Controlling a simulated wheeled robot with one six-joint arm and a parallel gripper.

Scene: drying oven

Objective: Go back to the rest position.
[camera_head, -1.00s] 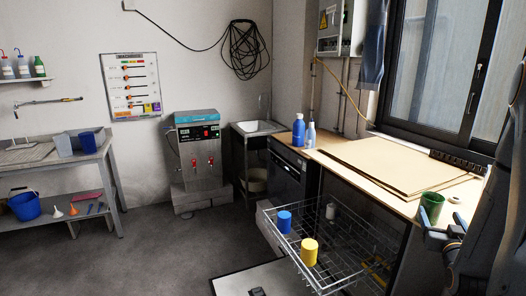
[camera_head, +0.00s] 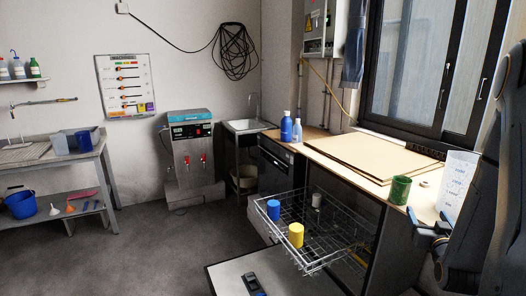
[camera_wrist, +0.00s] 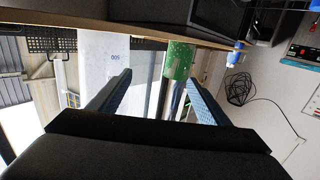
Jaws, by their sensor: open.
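My gripper (camera_head: 428,235) is at the right of the head view, in front of the counter's edge. In the wrist view its two blue fingers (camera_wrist: 158,80) stand wide apart with nothing held between them. A green cup (camera_head: 400,190) stands on the wooden counter (camera_head: 420,207) beyond the gripper. It also shows in the wrist view (camera_wrist: 181,59), upside down, apart from the fingers. A white graduated beaker (camera_head: 457,183) stands to its right, partly hidden by my arm. It also shows in the wrist view (camera_wrist: 100,60).
Brown boards (camera_head: 370,155) lie on the counter. The floor at left is clear.

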